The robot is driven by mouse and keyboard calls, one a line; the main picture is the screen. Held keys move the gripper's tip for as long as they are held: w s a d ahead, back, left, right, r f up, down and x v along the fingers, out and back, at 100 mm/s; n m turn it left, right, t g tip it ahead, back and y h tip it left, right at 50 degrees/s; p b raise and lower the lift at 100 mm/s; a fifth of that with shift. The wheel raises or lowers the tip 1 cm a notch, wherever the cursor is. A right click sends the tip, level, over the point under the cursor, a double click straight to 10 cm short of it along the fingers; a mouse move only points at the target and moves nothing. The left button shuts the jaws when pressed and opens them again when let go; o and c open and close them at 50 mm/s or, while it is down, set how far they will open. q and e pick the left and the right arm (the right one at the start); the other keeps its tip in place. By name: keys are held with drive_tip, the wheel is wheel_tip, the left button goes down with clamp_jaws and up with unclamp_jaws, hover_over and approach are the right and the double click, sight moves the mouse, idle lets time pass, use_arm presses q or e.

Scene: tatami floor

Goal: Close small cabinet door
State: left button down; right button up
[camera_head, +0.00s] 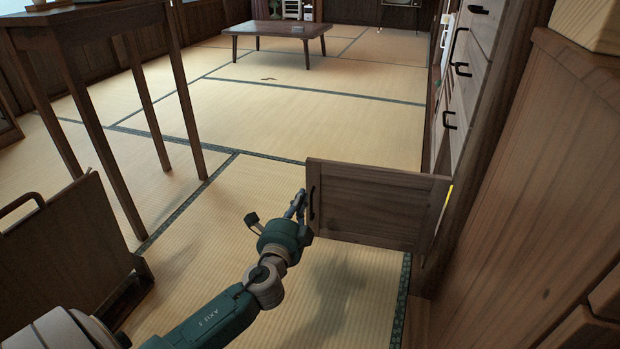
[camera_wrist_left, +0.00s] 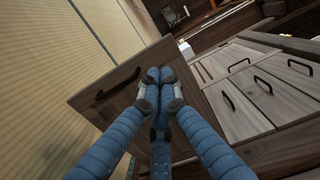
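The small cabinet door (camera_head: 372,205) is a brown wooden panel. It stands open, swung out from the cabinet on the right over the tatami floor. Its black handle (camera_head: 312,203) is near its free left edge. My left gripper (camera_head: 299,203) is at that free edge, close to the handle. In the left wrist view the blue fingers of my left gripper (camera_wrist_left: 158,80) are drawn together in front of the door (camera_wrist_left: 100,108). The handle (camera_wrist_left: 118,84) lies to their left, apart from the fingertips. Whether the fingertips touch the door is unclear. My right gripper is not in view.
The wooden cabinet (camera_head: 478,75) with black-handled drawers runs along the right. A tall thin-legged table (camera_head: 60,90) and a low dark panel with a handle (camera_head: 70,250) stand on the left. A low table (camera_head: 277,30) is at the back. The tatami between is mostly clear.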

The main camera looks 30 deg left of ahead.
sight(312, 171)
use_arm(q)
drive_tip(key=b+x, duration=0.2)
drive_tip(key=x, duration=0.7)
drive_tip(key=shift+w+a, duration=0.15)
drive_tip(key=shift+w, duration=0.2)
drive_tip(key=shift+w, duration=0.1)
